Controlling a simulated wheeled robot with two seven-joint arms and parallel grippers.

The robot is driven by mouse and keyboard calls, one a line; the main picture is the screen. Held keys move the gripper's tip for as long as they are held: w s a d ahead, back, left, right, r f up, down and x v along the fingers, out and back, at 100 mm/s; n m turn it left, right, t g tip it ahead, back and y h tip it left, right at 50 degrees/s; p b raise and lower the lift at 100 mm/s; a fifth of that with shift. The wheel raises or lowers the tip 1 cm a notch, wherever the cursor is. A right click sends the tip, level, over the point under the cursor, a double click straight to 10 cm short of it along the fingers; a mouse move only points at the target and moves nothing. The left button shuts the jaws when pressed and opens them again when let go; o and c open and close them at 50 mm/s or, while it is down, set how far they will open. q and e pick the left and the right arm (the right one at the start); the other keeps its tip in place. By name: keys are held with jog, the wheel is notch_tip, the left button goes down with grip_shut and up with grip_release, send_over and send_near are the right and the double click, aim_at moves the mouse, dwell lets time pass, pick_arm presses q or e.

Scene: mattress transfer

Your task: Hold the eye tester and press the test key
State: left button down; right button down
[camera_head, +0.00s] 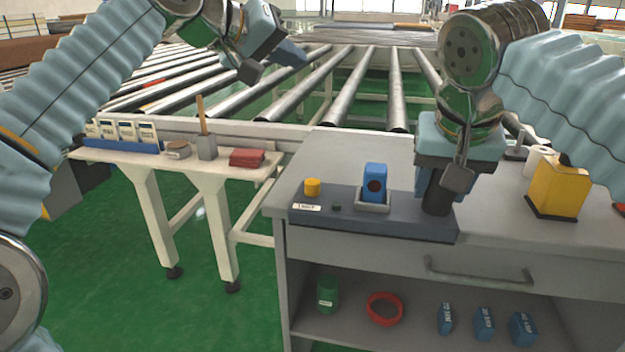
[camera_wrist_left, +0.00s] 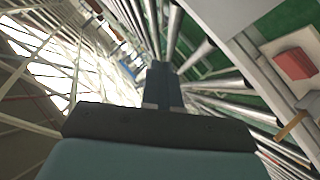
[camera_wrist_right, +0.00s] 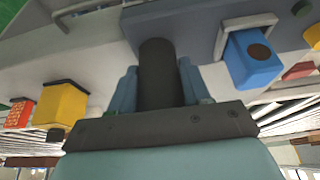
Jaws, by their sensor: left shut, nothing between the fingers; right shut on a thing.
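A dark grey tester base (camera_head: 400,222) lies on the grey cabinet top. It carries a yellow round knob (camera_head: 312,187) with a white label in front, a small dark green button (camera_head: 337,207) and a blue block with a dark round face (camera_head: 375,183) in a grey holder. My right gripper (camera_head: 445,185) points down at the base's right end, shut on a black cylinder (camera_head: 436,201). The cylinder stands upright and also shows between the fingers in the right wrist view (camera_wrist_right: 158,75). My left gripper (camera_head: 268,58) is shut and empty, raised over the rollers, away from the base.
A yellow block (camera_head: 557,187) stands right of the right gripper. A side table (camera_head: 180,163) at left bears cards, a wooden stick in a holder and a red pad (camera_head: 247,157). A roller conveyor (camera_head: 330,85) runs behind. Shelf items lie below.

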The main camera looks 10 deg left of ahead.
aim_at(306, 182)
pick_arm(q)
jog(key=s+d+f+m+g, duration=0.1)
jog(key=s+d+g, duration=0.1)
jog(key=s, duration=0.3)
jog(key=s+d+f+m+g, duration=0.2)
jog(key=s+g, duration=0.1)
jog(key=s, duration=0.1)
jog(key=shift+s+d+f, duration=0.3)
jog(key=shift+s+d, duration=0.1)
jog(key=shift+f, duration=4.4)
jog(key=shift+f, duration=0.2)
jog(key=shift+f, duration=0.2)
